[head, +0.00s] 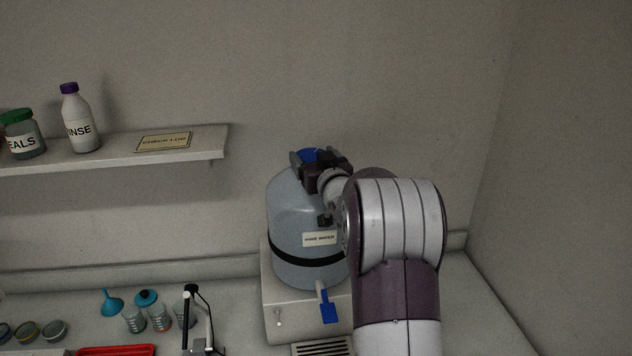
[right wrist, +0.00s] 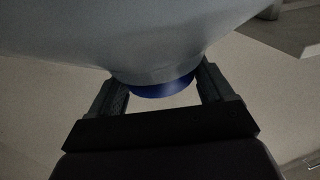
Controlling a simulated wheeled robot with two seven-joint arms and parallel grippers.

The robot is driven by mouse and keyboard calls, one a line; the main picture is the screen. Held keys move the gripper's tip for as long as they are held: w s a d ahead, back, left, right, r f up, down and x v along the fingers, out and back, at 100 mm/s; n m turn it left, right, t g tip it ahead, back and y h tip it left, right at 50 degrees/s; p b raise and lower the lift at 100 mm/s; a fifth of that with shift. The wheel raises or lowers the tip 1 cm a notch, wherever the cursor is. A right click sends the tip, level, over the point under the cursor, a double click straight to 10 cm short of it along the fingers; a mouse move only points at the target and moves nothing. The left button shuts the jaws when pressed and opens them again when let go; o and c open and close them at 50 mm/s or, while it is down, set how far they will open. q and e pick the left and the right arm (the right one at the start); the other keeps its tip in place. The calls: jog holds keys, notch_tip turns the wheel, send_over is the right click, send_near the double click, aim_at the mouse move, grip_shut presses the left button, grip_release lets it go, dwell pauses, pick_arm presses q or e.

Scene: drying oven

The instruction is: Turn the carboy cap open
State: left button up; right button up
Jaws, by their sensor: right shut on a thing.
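The carboy (head: 290,222) is a grey-blue tank with a black band and a white label, standing upright on a pale box stand. Its blue cap (head: 311,155) is on top, partly hidden by my right gripper (head: 318,168). In the right wrist view the blue cap (right wrist: 160,88) lies between the two fingers of my right gripper (right wrist: 163,92), with the carboy body (right wrist: 150,35) beyond it. The fingers are shut on the cap from both sides. My left gripper is not in view.
A blue spigot handle (head: 328,307) hangs at the carboy's front. A wall shelf (head: 200,150) at left holds a purple-capped bottle (head: 78,120) and a green-lidded jar (head: 22,135). Small jars, a blue funnel (head: 112,303) and a red tray (head: 115,350) are on the counter at lower left.

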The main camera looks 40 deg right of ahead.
jog(key=h+b, duration=0.1)
jog(key=f+m+g+h+b, duration=0.1)
jog(key=b, duration=0.1)
jog(key=shift+w+a+f+m, duration=0.1)
jog(key=shift+a+f+m, duration=0.15)
jog(key=shift+a+m, duration=0.05)
jog(key=shift+r+m+g+h+b, duration=0.3)
jog(key=shift+m+h, duration=0.1)
jog(key=shift+h, duration=0.3)
jog(key=shift+w+r+m+g+h, duration=0.1)
jog(key=shift+r+m+g+h, duration=0.1)
jog(key=shift+m+g+h, duration=0.35)
jog(key=shift+a+r+m+g+h+p, duration=0.15)
jog(key=shift+m+g+h+p, duration=0.3)
jog(key=shift+h+p, duration=0.25)
pick_arm(q)
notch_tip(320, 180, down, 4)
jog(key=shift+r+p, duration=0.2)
jog(key=shift+p, duration=0.15)
pick_arm(e)
jog(key=shift+m+g+h, duration=0.3)
jog(key=shift+h, duration=0.05)
jog(key=o, duration=0.9)
jog(key=shift+o, duration=0.2)
jog(key=shift+w, duration=0.1)
